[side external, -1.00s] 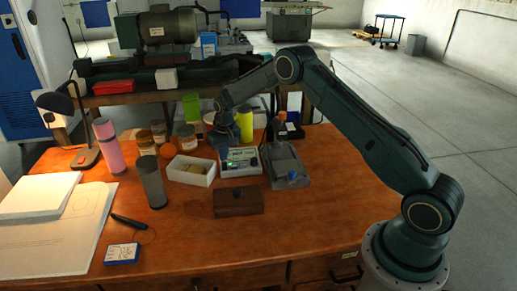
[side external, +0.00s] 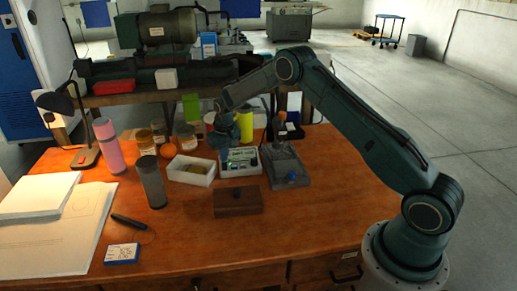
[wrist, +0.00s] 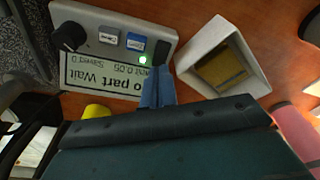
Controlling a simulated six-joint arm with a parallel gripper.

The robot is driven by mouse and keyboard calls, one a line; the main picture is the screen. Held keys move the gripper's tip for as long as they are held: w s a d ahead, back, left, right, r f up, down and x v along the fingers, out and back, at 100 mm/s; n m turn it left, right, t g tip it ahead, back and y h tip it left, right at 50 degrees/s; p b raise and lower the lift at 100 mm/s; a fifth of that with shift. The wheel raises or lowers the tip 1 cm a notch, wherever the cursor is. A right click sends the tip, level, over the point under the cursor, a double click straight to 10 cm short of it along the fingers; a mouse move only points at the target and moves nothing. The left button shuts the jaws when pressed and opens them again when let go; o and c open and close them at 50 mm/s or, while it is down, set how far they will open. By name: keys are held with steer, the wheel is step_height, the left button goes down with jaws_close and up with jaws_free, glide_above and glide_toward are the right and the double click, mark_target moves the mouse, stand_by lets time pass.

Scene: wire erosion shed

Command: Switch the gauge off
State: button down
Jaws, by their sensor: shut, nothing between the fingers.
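The gauge (wrist: 92,22) is a light grey box beneath my gripper in the wrist view; it also shows in the side view (side external: 240,171). Its display (wrist: 105,74) is lit and reads "part Wait" upside down. A green lamp (wrist: 144,60) glows. The panel has a black knob (wrist: 68,37), a white button (wrist: 108,35), a blue button (wrist: 135,43) and a dark switch-like part (wrist: 159,52) at one end. My gripper (wrist: 157,76) is shut and empty, its tips close to that dark part; I cannot tell if they touch. It also shows in the side view (side external: 226,147).
A white open box (side external: 210,175) with a yellowish thing inside stands close beside the gauge. A grey stand (side external: 288,167) is on the other side, and a brown box (side external: 238,201) in front. Jars and a yellow cylinder (side external: 246,124) stand behind.

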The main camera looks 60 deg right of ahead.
steer(key=shift+f, duration=0.75)
stand_by(0.7)
steer(key=shift+r, duration=3.55)
